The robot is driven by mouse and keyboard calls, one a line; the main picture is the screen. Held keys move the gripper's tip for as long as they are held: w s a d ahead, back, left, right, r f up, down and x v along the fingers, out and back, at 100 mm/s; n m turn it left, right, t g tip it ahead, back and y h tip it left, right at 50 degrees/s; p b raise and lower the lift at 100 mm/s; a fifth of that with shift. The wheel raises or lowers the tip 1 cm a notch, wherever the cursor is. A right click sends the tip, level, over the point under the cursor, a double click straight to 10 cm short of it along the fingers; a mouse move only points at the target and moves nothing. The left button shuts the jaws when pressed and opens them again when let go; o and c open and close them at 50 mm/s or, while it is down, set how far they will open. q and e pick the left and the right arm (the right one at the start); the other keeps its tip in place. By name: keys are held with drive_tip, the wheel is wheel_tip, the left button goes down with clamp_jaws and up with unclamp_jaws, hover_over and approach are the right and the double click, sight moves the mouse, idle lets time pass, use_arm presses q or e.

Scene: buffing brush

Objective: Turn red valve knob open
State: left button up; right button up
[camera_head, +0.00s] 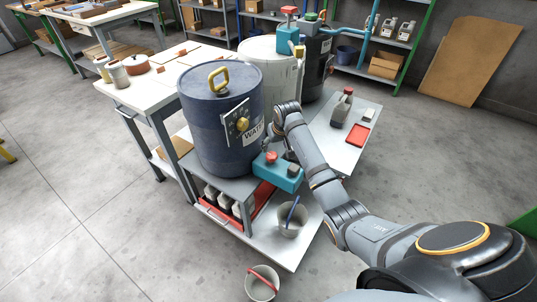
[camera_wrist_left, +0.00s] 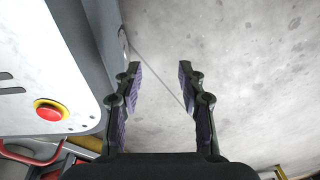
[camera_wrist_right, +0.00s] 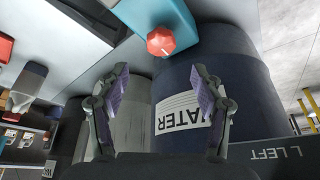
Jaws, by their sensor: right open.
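The red valve knob (camera_head: 271,157) sits on a teal valve block (camera_head: 283,176) at the foot of the dark blue water barrel (camera_head: 208,135). In the right wrist view the red knob (camera_wrist_right: 160,41) shows just beyond my right gripper (camera_wrist_right: 160,75). That gripper is open, with nothing between its fingers, and apart from the knob. In the head view the right arm reaches in from the right, and its gripper is small and partly lost against the barrel. My left gripper (camera_wrist_left: 161,68) is open and empty in the left wrist view, and is not in the head view.
A second teal block with a red knob (camera_head: 290,10) stands on barrels at the back. A bucket (camera_head: 291,222) stands on the low shelf below the valve, and another bucket (camera_head: 262,284) is on the floor. A red button (camera_wrist_left: 51,110) shows beside my left gripper. Open floor lies at left.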

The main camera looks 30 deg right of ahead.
sight(272, 155)
drive_tip(key=b+x, duration=0.1)
drive_tip(key=x, duration=0.5)
drive_tip(key=shift+a+f, duration=0.1)
drive_tip(key=shift+f, duration=0.05)
drive_tip(key=shift+b+x, duration=0.35)
drive_tip(key=shift+x, duration=0.65)
drive_tip(key=shift+w+f, duration=0.2)
drive_tip(key=shift+f, duration=0.05)
use_arm(q)
drive_tip(key=w, duration=0.2)
drive_tip(key=w+a+f, duration=0.1)
drive_tip(key=shift+w+f, duration=0.1)
drive_tip(key=shift+w, duration=0.05)
drive_tip(key=shift+d, duration=0.1)
use_arm(e)
drive_tip(key=c, duration=1.2)
